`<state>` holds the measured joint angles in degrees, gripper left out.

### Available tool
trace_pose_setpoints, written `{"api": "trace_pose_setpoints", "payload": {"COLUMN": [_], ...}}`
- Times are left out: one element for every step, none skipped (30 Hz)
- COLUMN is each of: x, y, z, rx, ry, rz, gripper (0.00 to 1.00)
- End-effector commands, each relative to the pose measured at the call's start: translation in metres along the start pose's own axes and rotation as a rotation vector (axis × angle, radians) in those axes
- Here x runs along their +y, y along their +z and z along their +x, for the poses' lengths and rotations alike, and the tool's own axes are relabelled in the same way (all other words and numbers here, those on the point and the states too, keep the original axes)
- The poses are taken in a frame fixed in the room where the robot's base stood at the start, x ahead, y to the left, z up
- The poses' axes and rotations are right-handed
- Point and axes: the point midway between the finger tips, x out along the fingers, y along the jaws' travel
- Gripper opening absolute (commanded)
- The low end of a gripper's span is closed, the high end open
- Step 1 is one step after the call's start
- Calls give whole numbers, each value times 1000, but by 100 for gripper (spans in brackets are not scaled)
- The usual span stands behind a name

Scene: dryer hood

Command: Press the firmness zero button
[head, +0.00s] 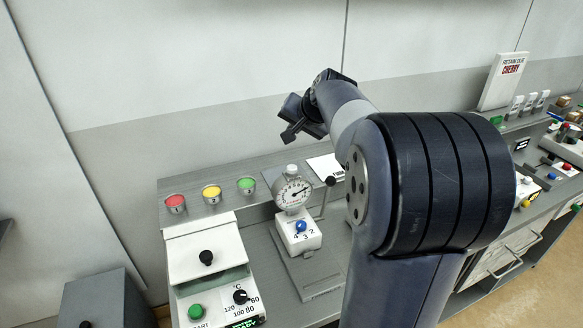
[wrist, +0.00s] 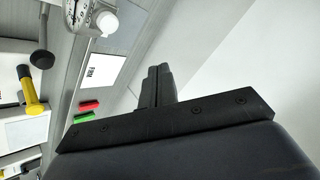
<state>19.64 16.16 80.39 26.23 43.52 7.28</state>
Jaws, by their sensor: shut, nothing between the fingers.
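A firmness tester with a round white dial gauge (head: 293,193) stands on the grey bench in the head view. A white cap (head: 291,170) tops the gauge; it also shows in the wrist view (wrist: 106,21) beside part of the dial. A blue control (head: 301,227) with numbers around it sits on the tester's white lower body. I cannot read which control is marked zero. My gripper (head: 288,134) is above and behind the gauge, apart from it. In the wrist view its fingers (wrist: 158,72) are together with nothing between them.
A white unit (head: 206,256) with a black knob is at front left. A black-knobbed lever (head: 330,181) rises right of the gauge. My arm hides the bench's middle right.

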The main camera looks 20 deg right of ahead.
Motion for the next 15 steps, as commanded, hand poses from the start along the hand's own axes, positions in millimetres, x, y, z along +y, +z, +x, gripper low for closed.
{"api": "trace_pose_setpoints", "payload": {"x": [4, 5, 7, 9, 11, 14, 16, 18, 22, 24, 26, 30, 32, 34, 36], "y": [4, 5, 7, 9, 11, 14, 16, 18, 22, 24, 26, 30, 32, 34, 36], "z": [5, 7, 10, 13, 15, 19, 22, 25, 30, 33, 36, 40, 43, 46, 49], "rx": [-1, -1, -1, 0, 0, 0, 0, 0, -1, -1, -1, -1, -1, -1, -1], "ry": [0, 0, 0, 1, 1, 1, 1, 1, 1, 1, 1, 2, 2, 1, 1], "rz": [0, 0, 0, 0, 0, 0, -1, -1, 0, 0, 0, 0, 0, 1, 0], "gripper": [0, 0, 0, 0, 0, 0, 0, 0, 0, 0, 0, 0, 0, 0, 0]}}
